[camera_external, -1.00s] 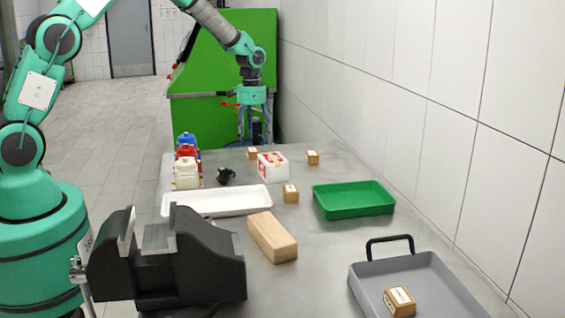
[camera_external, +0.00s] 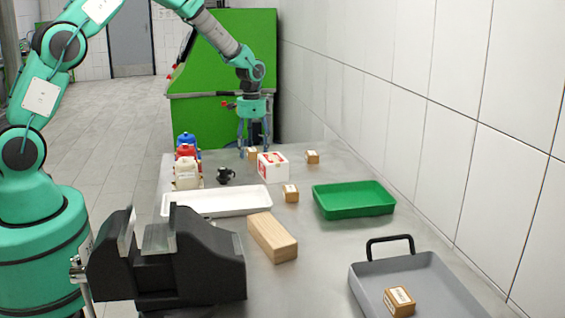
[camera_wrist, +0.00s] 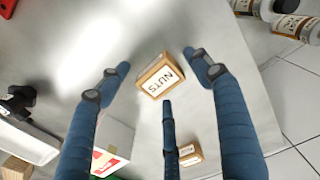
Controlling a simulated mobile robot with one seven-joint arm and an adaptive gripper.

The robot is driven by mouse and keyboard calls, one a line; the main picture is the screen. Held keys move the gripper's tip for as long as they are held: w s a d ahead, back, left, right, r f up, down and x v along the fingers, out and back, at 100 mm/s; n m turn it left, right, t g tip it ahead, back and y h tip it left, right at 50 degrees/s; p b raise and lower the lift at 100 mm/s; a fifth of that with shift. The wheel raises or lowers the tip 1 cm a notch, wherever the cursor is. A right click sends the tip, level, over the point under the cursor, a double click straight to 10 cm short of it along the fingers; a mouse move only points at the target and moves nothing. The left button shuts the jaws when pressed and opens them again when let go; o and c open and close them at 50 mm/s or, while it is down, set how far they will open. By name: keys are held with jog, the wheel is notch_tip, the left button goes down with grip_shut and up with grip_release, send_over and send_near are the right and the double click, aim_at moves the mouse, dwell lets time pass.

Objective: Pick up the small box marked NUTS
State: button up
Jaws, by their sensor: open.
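The small brown box marked NUTS (camera_wrist: 158,77) lies on the grey table in the wrist view, its white label facing up and readable. It sits between the spread blue fingers of my gripper (camera_wrist: 150,88), which is open; I see no finger closed on it. In the external view my gripper (camera_external: 254,142) points down at the far end of the table, right at the NUTS box (camera_external: 252,154), which is partly hidden behind a finger.
A white box with red markings (camera_external: 273,167) stands close in front, and another small brown box (camera_external: 312,157) lies to the right. Red, blue and white bottles (camera_external: 187,165) stand to the left. Nearer are a white tray (camera_external: 230,212) and a green tray (camera_external: 345,211).

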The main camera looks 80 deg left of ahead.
aim_at(251, 150)
jog(key=c, duration=1.4)
jog(key=shift+r, duration=0.1)
jog(key=shift+r+p, duration=0.45)
jog(key=shift+r, duration=1.1)
jog(key=shift+s+d+r, duration=0.15)
jog(key=shift+s+r, duration=0.05)
jog(key=shift+s, duration=0.05)
jog(key=s+d, duration=0.2)
jog(key=s, duration=0.2)
jog(key=s+d+r+p, duration=0.1)
jog(key=s+d, duration=0.2)
jog(key=s, duration=0.2)
jog(key=s+d, duration=0.2)
jog(key=s, duration=0.2)
jog(key=shift+s+d+r+p, duration=0.15)
jog(key=shift+s+d+p, duration=0.1)
jog(key=shift+p, duration=0.15)
